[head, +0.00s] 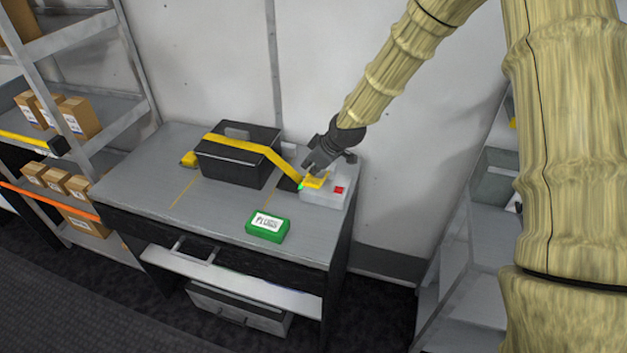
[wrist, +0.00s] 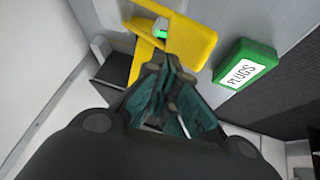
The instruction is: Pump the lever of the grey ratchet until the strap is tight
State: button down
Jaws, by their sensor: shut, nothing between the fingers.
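The grey ratchet (head: 322,194) sits at the right end of the table, with a red patch on its right side and a small green light at its left. Its yellow lever (head: 315,181) shows just below my gripper; in the wrist view the yellow lever (wrist: 190,38) lies beyond the fingertips. The yellow strap (head: 270,152) runs over a black case (head: 238,165) and down to the ratchet. My gripper (head: 311,168) is shut and empty, right at the lever; its fingers (wrist: 168,75) partly cover it. I cannot tell whether they touch it.
A green box marked PLUGS (head: 268,225) lies on the table (head: 150,185) in front of the ratchet. A wall stands behind the table. Shelves with cardboard boxes (head: 78,117) are at left, another shelf unit (head: 475,250) at right. The table's front left is mostly clear.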

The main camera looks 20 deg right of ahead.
jog(key=r+p, duration=0.1)
jog(key=w+r, duration=0.1)
jog(key=r, duration=0.1)
jog(key=d+r+p, duration=0.1)
jog(key=shift+w+r+p, duration=0.2)
jog(key=shift+r+p, duration=0.05)
jog(key=shift+p, duration=0.05)
dwell(0.7)
